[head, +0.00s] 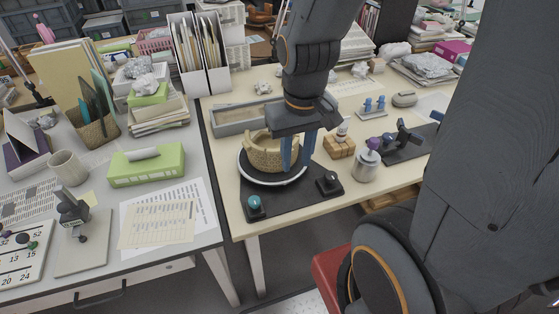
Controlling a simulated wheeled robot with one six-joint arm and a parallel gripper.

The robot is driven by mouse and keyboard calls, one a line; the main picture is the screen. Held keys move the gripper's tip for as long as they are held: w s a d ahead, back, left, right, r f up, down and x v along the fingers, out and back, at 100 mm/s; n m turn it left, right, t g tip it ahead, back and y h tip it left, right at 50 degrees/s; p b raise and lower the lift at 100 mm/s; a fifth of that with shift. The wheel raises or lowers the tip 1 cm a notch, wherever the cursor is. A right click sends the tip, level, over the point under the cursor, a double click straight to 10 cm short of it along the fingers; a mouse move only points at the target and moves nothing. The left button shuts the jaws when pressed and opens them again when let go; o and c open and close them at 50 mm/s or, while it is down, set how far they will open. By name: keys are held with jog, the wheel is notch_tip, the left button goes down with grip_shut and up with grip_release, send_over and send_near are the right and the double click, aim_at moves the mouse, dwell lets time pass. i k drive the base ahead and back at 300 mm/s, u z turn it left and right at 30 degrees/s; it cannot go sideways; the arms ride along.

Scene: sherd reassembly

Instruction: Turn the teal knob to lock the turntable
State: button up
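The teal knob (254,202) sits on a small dark block at the front left corner of the turntable's dark base plate. The turntable (246,178) is a dark disc with a pale rim, and a tan, partly built pot (262,155) stands on it. My gripper (297,162) points down over the right side of the turntable, behind and right of the teal knob and well apart from it. Its two blue fingers are spread, with the pot's right side showing between them. The fingers hide part of the pot, and contact with it cannot be told.
A dark knob (328,181) stands at the base plate's right corner. A grey tray (232,121) lies behind. The tabletop left of the plate is clear.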

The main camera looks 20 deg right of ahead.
aim_at(254, 201)
jog(key=u, duration=1.5)
jog(key=k, duration=1.25)
jog(key=z, duration=0.9)
jog(key=i, duration=0.95)
jog(key=u, duration=0.05)
